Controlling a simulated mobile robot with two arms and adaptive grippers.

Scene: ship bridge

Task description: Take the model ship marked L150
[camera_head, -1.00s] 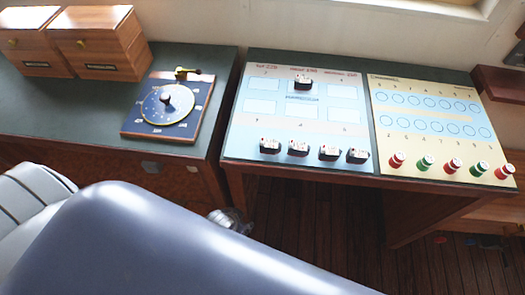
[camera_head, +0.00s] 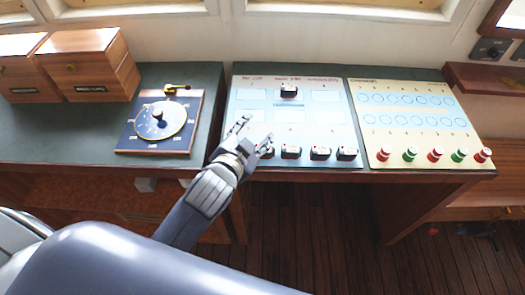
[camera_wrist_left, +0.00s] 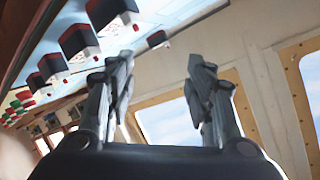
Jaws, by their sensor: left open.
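Several small model ships, black and white with red, stand in a row along the front edge of the light blue board (camera_head: 243,88): the leftmost (camera_head: 266,150), then a second (camera_head: 291,152), a third (camera_head: 320,153) and the rightmost (camera_head: 347,154). Another ship (camera_head: 288,91) stands in the board's upper middle slot. Their marks are too small to read, so I cannot tell which is L150. My left gripper (camera_head: 256,132) is open and empty, over the board's left front by the leftmost ship. In the left wrist view its fingers are apart (camera_wrist_left: 160,65), with ships (camera_wrist_left: 78,42) at upper left.
A cream board (camera_head: 415,108) with red and green pegs (camera_head: 435,154) along its front lies to the right. A dial board (camera_head: 160,120) and two wooden boxes (camera_head: 90,62) are to the left. Floor is open below the desk.

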